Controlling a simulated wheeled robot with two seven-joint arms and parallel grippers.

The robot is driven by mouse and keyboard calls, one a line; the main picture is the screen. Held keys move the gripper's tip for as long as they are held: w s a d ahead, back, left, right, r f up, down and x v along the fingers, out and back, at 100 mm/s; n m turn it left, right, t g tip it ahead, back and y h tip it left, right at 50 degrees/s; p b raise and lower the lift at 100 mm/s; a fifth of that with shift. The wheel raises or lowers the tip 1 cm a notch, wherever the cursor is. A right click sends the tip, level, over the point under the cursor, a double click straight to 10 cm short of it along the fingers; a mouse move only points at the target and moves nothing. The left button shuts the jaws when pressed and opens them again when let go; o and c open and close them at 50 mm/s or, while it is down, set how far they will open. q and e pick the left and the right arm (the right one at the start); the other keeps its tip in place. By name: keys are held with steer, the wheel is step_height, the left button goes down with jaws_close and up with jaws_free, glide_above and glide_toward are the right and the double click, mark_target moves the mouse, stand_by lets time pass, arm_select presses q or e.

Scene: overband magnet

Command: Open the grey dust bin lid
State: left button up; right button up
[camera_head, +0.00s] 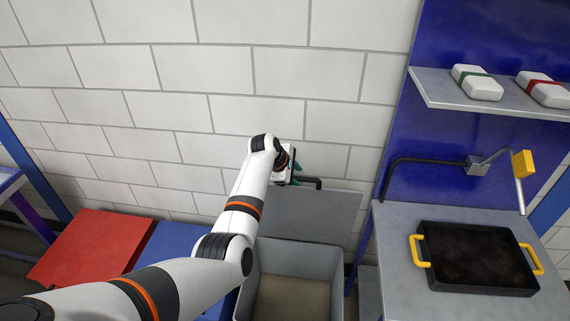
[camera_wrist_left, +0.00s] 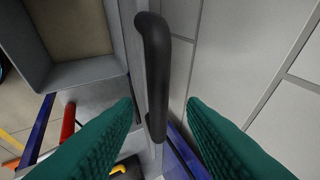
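The grey dust bin (camera_head: 335,262) stands open below the wall, and its brown inside shows. Its grey lid (camera_head: 312,212) is swung up at the back, near the wall. The black bar handle (camera_head: 312,181) is at the lid's upper edge; it also shows in the left wrist view (camera_wrist_left: 156,60). My left gripper (camera_head: 296,168) is at the handle's left end in the head view. In the left wrist view its teal fingers (camera_wrist_left: 160,103) are spread apart, one on each side of the handle, with gaps visible. My right gripper is not in view.
A red lid (camera_head: 92,245) and a blue lid (camera_head: 165,245) are to the left. At right, a grey bench (camera_head: 395,240) carries a black tray (camera_head: 480,258) with yellow handles. A shelf (camera_head: 440,92) above holds white boxes. The block wall is close behind the lid.

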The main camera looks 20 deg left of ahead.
arm_select(q)
steer(key=v, duration=0.8)
steer(key=shift+f, duration=0.1)
steer(key=s+d+f+m+g+y+b, duration=0.1)
steer(key=s+f+m, duration=0.35)
steer(key=f, duration=0.75)
steer(key=s+d+f+m+g+y+b, duration=0.1)
steer(key=s+f+m, duration=0.1)
steer(key=s+f, duration=0.8)
steer(key=s+f+m+g+y+b, duration=0.1)
steer(key=s+f+m, duration=0.25)
steer(key=f, duration=1.15)
steer(key=s+d+f+m, duration=0.1)
steer(key=s+f+m, duration=0.3)
steer(key=s, duration=1)
steer(key=s+d+f+m+g+b, duration=0.1)
steer(key=s+f+m, duration=0.3)
steer(key=s+f, duration=0.4)
steer(key=s+d+f+m+g, duration=0.1)
steer(key=s+f+m, duration=0.3)
steer(key=s, duration=1.5)
step_height(320, 180, down, 3)
steer(key=shift+s+m+b, duration=0.3)
steer(key=shift+w+d, duration=0.1)
steer(key=shift+d, duration=0.05)
